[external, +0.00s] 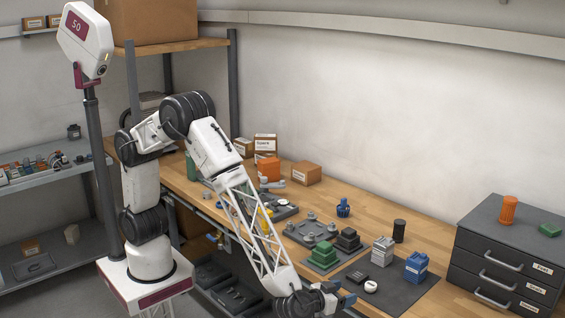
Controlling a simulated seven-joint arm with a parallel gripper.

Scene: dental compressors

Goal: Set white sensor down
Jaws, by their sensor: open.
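A small round white piece (371,286), which looks like the white sensor, lies on the dark mat (405,297) near the front edge of the bench. My gripper (348,294) is low at the bench's front edge, just left of the white piece. Its jaws are open, and a gap seems to show between it and the piece. The wrist hides part of the mat's left edge. The fingertips are small, so their exact height above the mat is unclear.
A grey-white block (383,251), a blue block (416,267) and a dark piece (357,276) share the mat. Green (323,256) and black (348,240) blocks sit on a grey plate behind my gripper. A black cylinder (399,231) and a drawer unit (505,265) stand right.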

